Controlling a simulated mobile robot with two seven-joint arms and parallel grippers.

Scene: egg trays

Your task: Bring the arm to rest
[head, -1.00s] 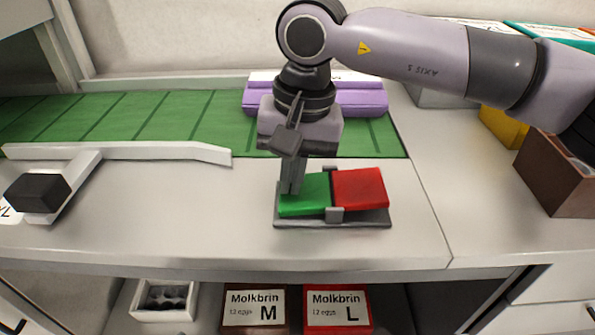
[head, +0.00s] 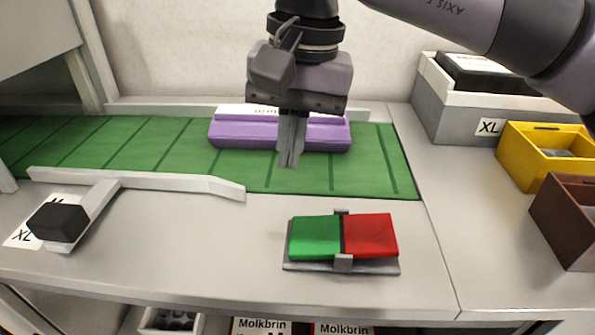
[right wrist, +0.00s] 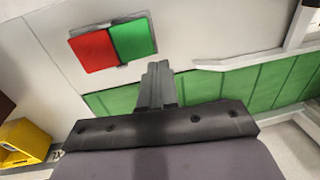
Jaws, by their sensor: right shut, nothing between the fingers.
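My right gripper (head: 289,163) is shut and empty. In the head view it hangs in the air in front of the purple egg carton, fingers pointing down. The right wrist view also shows the shut fingers (right wrist: 157,70). A two-part switch with a green half (head: 315,237) and a red half (head: 370,236) sits on a grey base on the counter. My gripper is apart from it, above and behind it in the head view. The switch also shows in the wrist view, with its red half (right wrist: 92,51) and green half (right wrist: 133,40). My left gripper does not show.
A green conveyor belt (head: 175,150) runs along the back, with a purple egg carton (head: 230,133) on it. A white guide arm (head: 170,183) with a black knob is at left. Grey, yellow (head: 520,160) and brown (head: 560,240) boxes stand at right. Egg boxes sit below the counter.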

